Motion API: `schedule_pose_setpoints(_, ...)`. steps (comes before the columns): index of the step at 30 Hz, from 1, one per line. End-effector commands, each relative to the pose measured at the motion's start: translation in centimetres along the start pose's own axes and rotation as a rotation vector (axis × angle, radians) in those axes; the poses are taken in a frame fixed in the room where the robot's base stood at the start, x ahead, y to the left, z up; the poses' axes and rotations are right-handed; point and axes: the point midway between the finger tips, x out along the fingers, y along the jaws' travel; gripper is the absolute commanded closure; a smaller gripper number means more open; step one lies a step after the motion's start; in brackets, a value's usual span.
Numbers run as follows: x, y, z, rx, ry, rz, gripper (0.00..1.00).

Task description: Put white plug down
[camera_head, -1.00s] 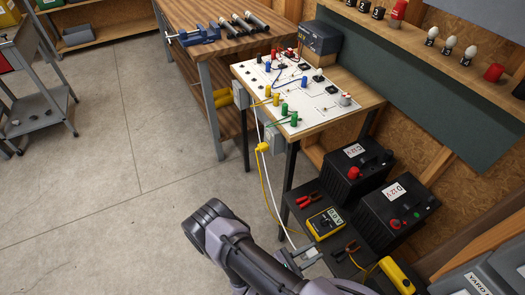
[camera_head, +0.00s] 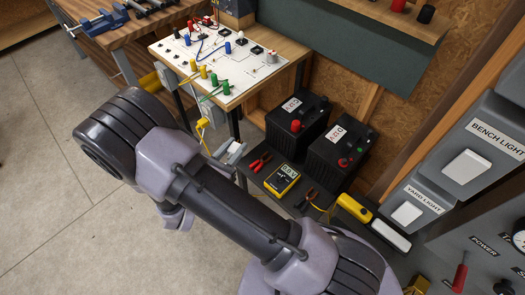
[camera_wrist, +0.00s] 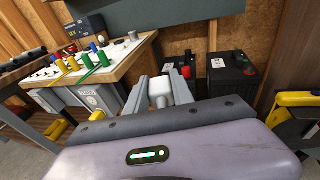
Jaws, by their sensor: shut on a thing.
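The white plug (camera_wrist: 160,87) is a small white block in the wrist view, between the two grey fingers of my gripper (camera_wrist: 161,95). My gripper is shut on it and holds it up off any surface. In the head view the white plug (camera_head: 233,151) shows small, just past my arm, in front of and below the board's right end. Much of my gripper is hidden behind my arm there, and I cannot make out the plug's prongs.
The white circuit board (camera_head: 215,65) with coloured terminals lies on a wooden table. Two black batteries (camera_head: 297,122) (camera_head: 340,150), a yellow multimeter (camera_head: 282,180) and red clamps (camera_head: 259,162) sit on a dark low shelf. A switch panel (camera_head: 465,165) is at right.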

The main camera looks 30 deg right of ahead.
Motion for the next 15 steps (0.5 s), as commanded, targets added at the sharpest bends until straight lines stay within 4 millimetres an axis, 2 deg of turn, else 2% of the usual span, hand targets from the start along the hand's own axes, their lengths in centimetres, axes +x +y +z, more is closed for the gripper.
schedule_pose_setpoints(1, 0.1, -0.9, -3.5, -0.010, 0.000, -0.024, 1.00)
schedule_pose_setpoints(3, 0.3, -2.8, -8.3, -0.003, 0.000, -0.066, 1.00)
schedule_pose_setpoints(6, 0.5, -6.5, -14.6, 0.010, -0.002, -0.130, 1.00)
schedule_pose_setpoints(9, 0.7, -10.8, -19.8, 0.021, -0.001, -0.185, 1.00)
schedule_pose_setpoints(12, 0.9, -14.7, -23.3, 0.031, -0.002, -0.229, 1.00)
schedule_pose_setpoints(15, 1.0, -17.5, -25.3, 0.038, -0.001, -0.256, 1.00)
